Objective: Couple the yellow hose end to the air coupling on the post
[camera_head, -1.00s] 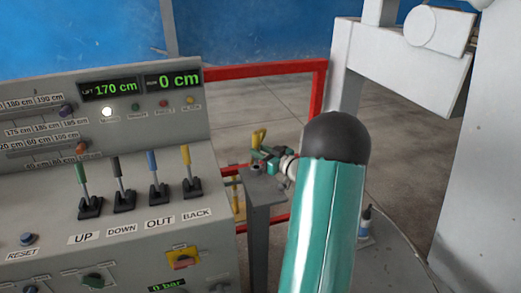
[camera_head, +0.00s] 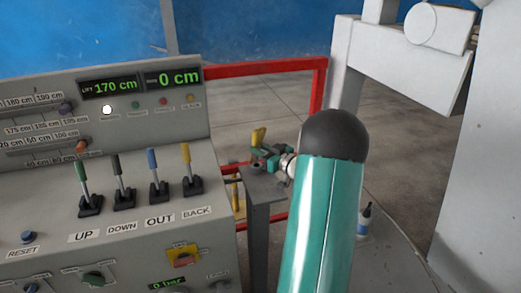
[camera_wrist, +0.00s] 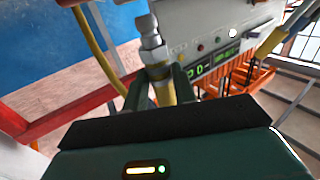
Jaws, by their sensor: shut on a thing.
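My gripper (camera_head: 264,155) is small in the head view, just above the top of the grey post (camera_head: 262,189), partly behind my green arm. A yellow piece (camera_head: 258,136), apparently part of the hose end, stands up beside its fingers. In the wrist view my gripper (camera_wrist: 163,86) is shut on the yellow hose end (camera_wrist: 164,94). A silver metal fitting (camera_wrist: 153,48) lies in line just beyond the fingers; I cannot tell whether it belongs to the hose end or to the air coupling. A dark round part (camera_head: 256,167) shows on the post top. Any contact with the coupling is unclear.
The control panel (camera_head: 60,215) with levers stands left, close to the post. A red rail (camera_head: 265,70) runs behind. A white machine frame (camera_head: 400,75) rises at right. A small bottle (camera_head: 365,219) stands on the floor plate. Yellow hose (camera_wrist: 96,50) curves at the wrist view's left.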

